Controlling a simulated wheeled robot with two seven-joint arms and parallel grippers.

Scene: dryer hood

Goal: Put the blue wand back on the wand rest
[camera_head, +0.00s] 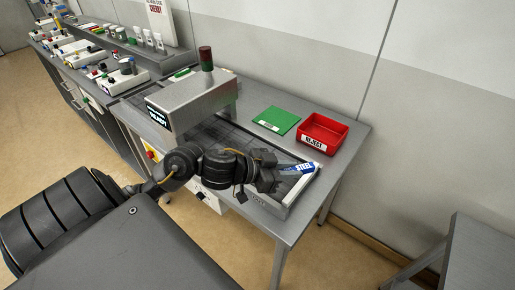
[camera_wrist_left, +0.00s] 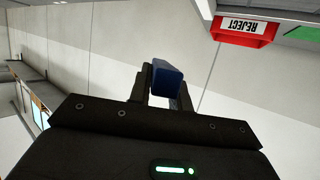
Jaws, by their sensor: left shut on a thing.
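The blue wand (camera_head: 303,168), with white letters reading STEEL, is at the tip of my left gripper (camera_head: 279,177) over the right end of the belt. In the left wrist view, the blue end of the wand (camera_wrist_left: 167,78) sits between the two fingers of my left gripper (camera_wrist_left: 162,88), which is shut on it. The rest of the wand is hidden there by the gripper. I cannot tell for sure which thing is the wand rest. A flat green plate (camera_head: 276,119) with a white label lies behind the belt. My right gripper is not in view.
A red REJECT bin (camera_head: 323,130) stands right of the green plate on the grey table (camera_head: 345,140). A metal machine (camera_head: 192,103) with a lit screen and a red beacon spans the belt. A wall lies behind. A grey table (camera_head: 480,255) is at the lower right.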

